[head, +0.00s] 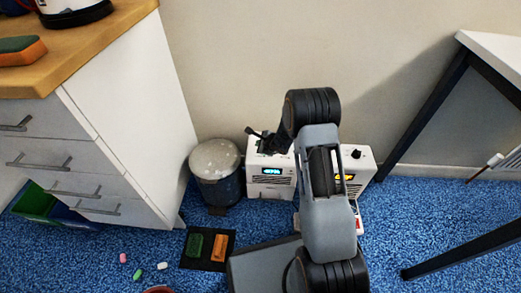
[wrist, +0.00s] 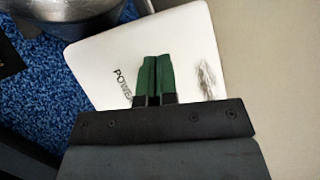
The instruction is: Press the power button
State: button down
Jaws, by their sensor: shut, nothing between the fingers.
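A white box (head: 270,182) with a lit blue display stands on the floor against the wall. Its white top (wrist: 105,50) fills the middle of the wrist view and carries a printed label reading "POWE", cut off by my gripper. My gripper (wrist: 154,75) has green fingers, pressed together and empty, over this top beside the label. In the head view my gripper (head: 262,138) is dark and sits at the box's top. No button shows; the fingers may hide it. Whether the fingertips touch the top, I cannot tell.
A second white box (head: 362,165) with a yellow display stands right, partly behind my arm. A grey bin (head: 214,172) stands close on the left, beside a drawer cabinet (head: 130,100). A dark tray (head: 221,262) with green and orange blocks lies in front. A table leg (head: 425,125) is at right.

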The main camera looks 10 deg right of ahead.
jog(key=shift+r+p, duration=1.7)
jog(key=shift+r, duration=1.2)
jog(key=shift+r, duration=0.1)
jog(key=s+a+r+n+g+y+p, duration=0.15)
jog(key=s+r+n+p, duration=0.35)
jog(key=r, duration=0.7)
jog(key=s+a+r+n+p, duration=0.25)
jog(key=r+p, duration=0.45)
jog(key=r, duration=0.5)
jog(key=s+a+r+n+g+y+p, duration=0.1)
jog(key=s+a+r+n+p, duration=0.35)
jog(key=r, duration=0.65)
jog(key=s+d+r+n+g+h+p, duration=0.1)
jog(key=s+d+r+n+h+p, duration=0.2)
jog(key=s+r+p, duration=0.6)
jog(key=s+d+r+n+g+h+p, duration=0.1)
jog(key=s+d+r+n+h+p, duration=0.2)
jog(key=r, duration=1.1)
jog(key=shift+s+d+n+p, duration=1.2)
jog(key=shift+s+n+p, duration=1)
jog(key=shift+s+p, duration=1.15)
jog(key=shift+r, duration=0.1)
